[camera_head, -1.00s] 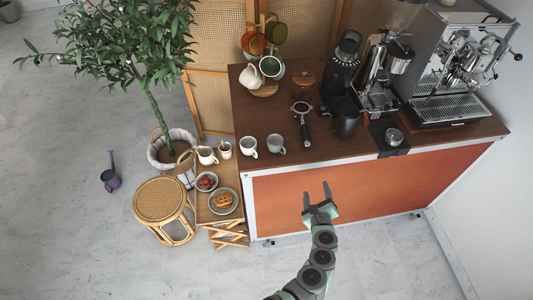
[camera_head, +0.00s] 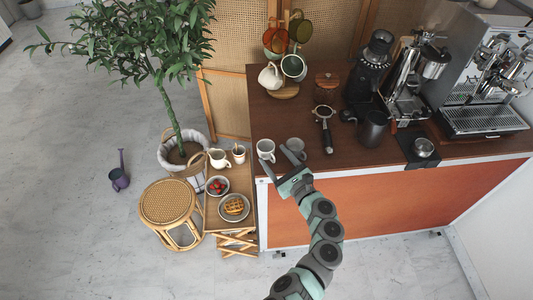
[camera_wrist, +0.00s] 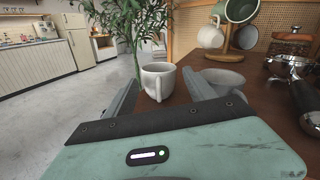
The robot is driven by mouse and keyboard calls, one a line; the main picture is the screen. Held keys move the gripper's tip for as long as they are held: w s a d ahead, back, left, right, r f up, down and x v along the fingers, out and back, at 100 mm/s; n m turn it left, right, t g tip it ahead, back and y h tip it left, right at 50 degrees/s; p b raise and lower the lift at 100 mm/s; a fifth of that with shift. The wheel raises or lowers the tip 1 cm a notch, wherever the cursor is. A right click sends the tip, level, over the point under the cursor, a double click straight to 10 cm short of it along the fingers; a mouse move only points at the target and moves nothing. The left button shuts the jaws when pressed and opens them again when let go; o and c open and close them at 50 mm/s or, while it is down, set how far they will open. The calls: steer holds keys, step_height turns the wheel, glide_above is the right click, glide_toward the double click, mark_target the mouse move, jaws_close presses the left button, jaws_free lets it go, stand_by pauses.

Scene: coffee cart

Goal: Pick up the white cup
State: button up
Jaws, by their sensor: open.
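The white cup (camera_head: 265,149) stands upright near the front left corner of the brown counter top. In the wrist view the white cup (camera_wrist: 158,79) is straight ahead, between the two fingers, with its handle toward me. My gripper (camera_head: 275,157) is open and empty, at the counter's front edge. Its left finger points at the white cup and its right finger reaches toward a grey cup (camera_head: 296,146). In the wrist view the grey cup (camera_wrist: 222,78) is just right of the right finger, which partly hides it. I cannot tell whether the fingers touch either cup.
A portafilter (camera_head: 325,122), a dark pitcher (camera_head: 372,129) and a grinder (camera_head: 369,75) stand to the right. A mug tree with a wooden base (camera_head: 285,90) is behind. A low shelf with a waffle plate (camera_head: 234,207) and a stool (camera_head: 168,201) are left.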

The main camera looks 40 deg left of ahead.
mark_target(271, 153)
steer(key=b+x, duration=0.1)
steer(key=x, duration=0.4)
steer(key=shift+s, duration=0.15)
steer(key=c, duration=1.4)
